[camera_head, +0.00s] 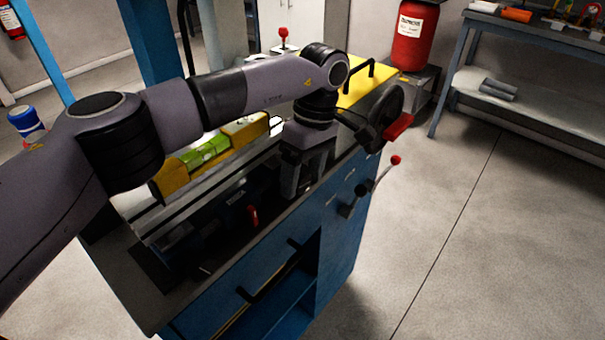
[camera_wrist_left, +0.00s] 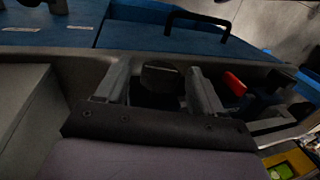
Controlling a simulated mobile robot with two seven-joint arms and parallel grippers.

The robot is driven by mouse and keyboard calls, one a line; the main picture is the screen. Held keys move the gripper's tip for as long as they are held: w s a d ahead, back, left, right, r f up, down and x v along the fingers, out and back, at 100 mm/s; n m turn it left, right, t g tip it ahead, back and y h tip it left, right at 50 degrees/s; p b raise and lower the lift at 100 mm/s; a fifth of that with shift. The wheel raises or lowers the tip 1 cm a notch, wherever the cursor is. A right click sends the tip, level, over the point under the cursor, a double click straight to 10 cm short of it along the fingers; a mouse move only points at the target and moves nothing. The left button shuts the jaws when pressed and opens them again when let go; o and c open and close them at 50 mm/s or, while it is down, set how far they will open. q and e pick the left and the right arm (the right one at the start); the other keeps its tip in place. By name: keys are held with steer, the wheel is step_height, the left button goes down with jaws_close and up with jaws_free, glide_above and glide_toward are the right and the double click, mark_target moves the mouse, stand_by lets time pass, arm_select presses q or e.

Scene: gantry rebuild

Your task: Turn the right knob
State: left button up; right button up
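A dark round knob (camera_wrist_left: 162,80) shows in the left wrist view between the two grey fingers of my left gripper (camera_wrist_left: 158,72). The fingers are apart, one on each side of it, with a visible gap on both sides. In the head view my left gripper (camera_head: 303,184) points down over the right end of the machine's dark front trough, and the knob is hidden there behind the fingers. A red-handled part (camera_wrist_left: 234,83) lies to the right of the fingers in the wrist view; a red handle (camera_head: 253,215) shows left of the gripper in the head view. My right gripper is not in view.
The blue machine cabinet (camera_head: 340,235) has black drawer handles and a red-tipped lever (camera_head: 395,160) sticking out at the right. A yellow cover (camera_head: 365,90) and a black wheel stand close behind my gripper. A workbench (camera_head: 540,95) stands back right. The floor at right is clear.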

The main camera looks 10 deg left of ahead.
mark_target(303, 173)
arm_select(q)
steer(key=v, duration=0.5)
steer(key=shift+r+b, duration=0.2)
steer(key=shift+b, duration=0.2)
steer(key=shift+v, duration=0.9)
